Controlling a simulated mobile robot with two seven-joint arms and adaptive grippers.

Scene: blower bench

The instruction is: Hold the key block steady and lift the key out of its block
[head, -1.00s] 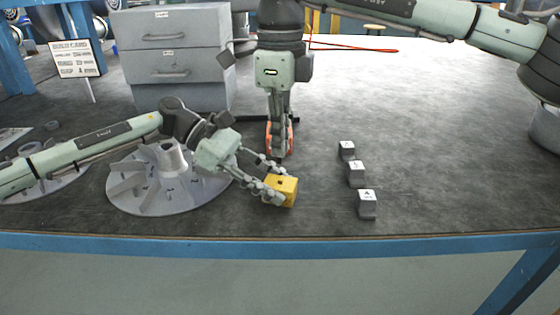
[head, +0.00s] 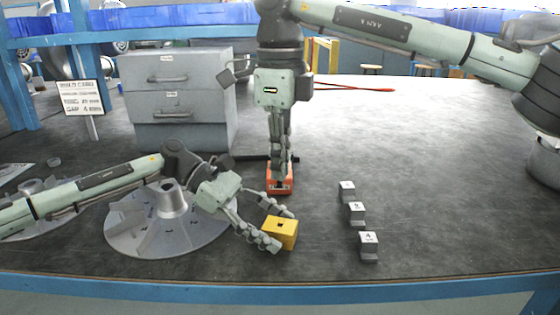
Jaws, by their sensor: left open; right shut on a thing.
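A yellow block (head: 287,237) with a dark square opening in its top sits on the bench near the front. My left gripper (head: 283,230) is open low at this block, with its fingers at the block's left and back sides. An orange block (head: 273,187) with a marked front face stands farther back. My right gripper (head: 280,164) points straight down over the orange block and is shut on a thin dark thing, apparently the key. The fingers mostly hide it, and I cannot tell whether its lower end is clear of the orange block.
Several things surround the grippers: small grey numbered blocks (head: 357,213) to the right, a grey finned wheel (head: 140,235) under my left arm, a grey drawer cabinet (head: 178,100) and a sign card (head: 82,97) behind.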

